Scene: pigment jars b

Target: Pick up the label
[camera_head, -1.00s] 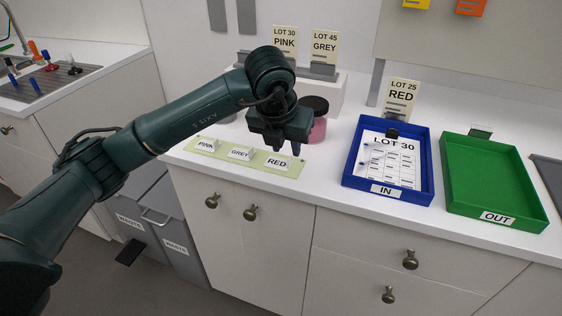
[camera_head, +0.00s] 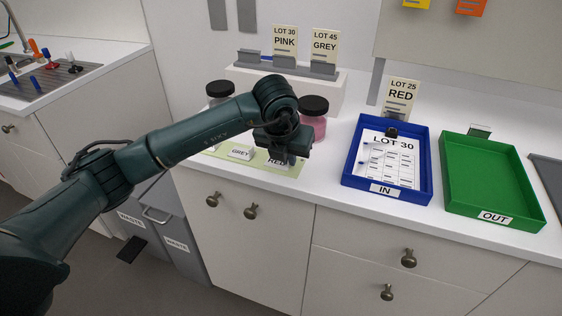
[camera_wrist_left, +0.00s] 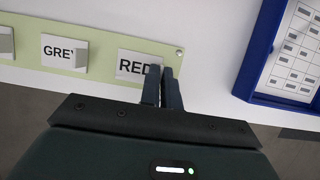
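The RED label (camera_head: 277,161) is a small white card at the right end of a pale green strip (camera_head: 294,170). In the left wrist view the RED label (camera_wrist_left: 132,66) lies at the strip's right end, its right edge covered by my fingers. My left gripper (camera_wrist_left: 162,78) has its fingers almost together at that edge, shut on what looks like the label's upright tab, which they hide. The label appears still on the strip. The GREY label (camera_wrist_left: 63,52) with its tab is to the left. My right gripper is not in view.
Jars with dark lids, one pink (camera_head: 313,122) and one pale (camera_head: 219,95), stand behind the arm. A blue IN tray (camera_head: 427,165) holds a LOT 30 sheet. A green OUT tray (camera_head: 490,175) is empty. Lot cards PINK (camera_head: 285,42), GREY (camera_head: 325,45) and RED (camera_head: 400,95) stand behind.

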